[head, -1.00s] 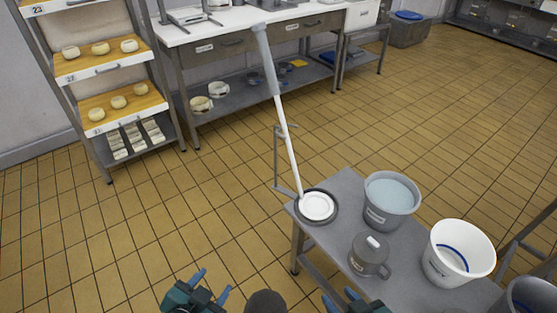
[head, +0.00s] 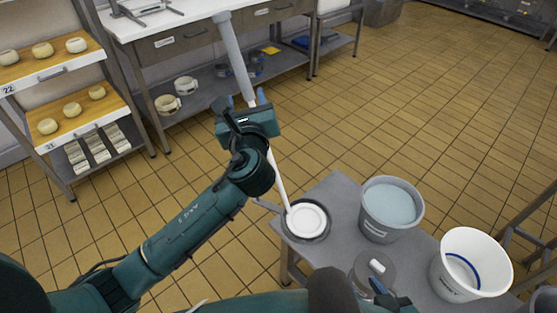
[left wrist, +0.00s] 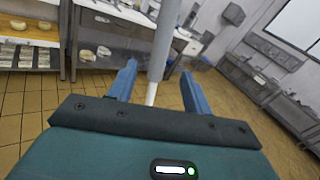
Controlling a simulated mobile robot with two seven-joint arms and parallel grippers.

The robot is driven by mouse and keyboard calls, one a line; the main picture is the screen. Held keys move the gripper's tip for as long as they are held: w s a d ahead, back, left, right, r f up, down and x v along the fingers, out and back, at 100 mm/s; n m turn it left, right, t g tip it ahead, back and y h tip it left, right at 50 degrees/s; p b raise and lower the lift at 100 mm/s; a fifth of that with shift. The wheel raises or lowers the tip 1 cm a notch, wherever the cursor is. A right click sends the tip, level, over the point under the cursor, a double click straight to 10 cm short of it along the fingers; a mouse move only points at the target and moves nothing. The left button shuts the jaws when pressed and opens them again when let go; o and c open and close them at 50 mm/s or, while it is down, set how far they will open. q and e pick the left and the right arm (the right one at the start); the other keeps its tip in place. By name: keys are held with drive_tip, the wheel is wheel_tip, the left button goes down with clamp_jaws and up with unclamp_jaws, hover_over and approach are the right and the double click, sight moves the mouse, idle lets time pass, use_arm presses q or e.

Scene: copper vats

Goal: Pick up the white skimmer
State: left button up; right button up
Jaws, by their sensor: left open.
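The white skimmer (head: 281,186) stands tilted on the grey table, its round white head (head: 307,218) in a dark ring-shaped holder and its long handle rising up and left to a grey grip (head: 232,55). My left gripper (head: 254,98) is at the handle, about halfway up. In the left wrist view the handle (left wrist: 160,50) passes between the two blue fingers of the open left gripper (left wrist: 160,90), with gaps on both sides. My right gripper (head: 385,296) is low at the bottom edge, partly cut off; its jaw state is unclear.
The grey table (head: 340,190) also bears a grey bucket of pale liquid (head: 391,208), a white bucket (head: 470,265) and a grey jug (head: 372,275). A cheese shelf (head: 85,120) stands at the left, a workbench (head: 180,45) behind. The tiled floor between is clear.

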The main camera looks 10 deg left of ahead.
sight(244, 84)
use_arm(q)
drive_tip(key=x, duration=0.8)
drive_tip(key=shift+w+a, duration=0.1)
drive_tip(key=shift+w, duration=0.1)
drive_tip(key=shift+c, duration=0.5)
clamp_jaws()
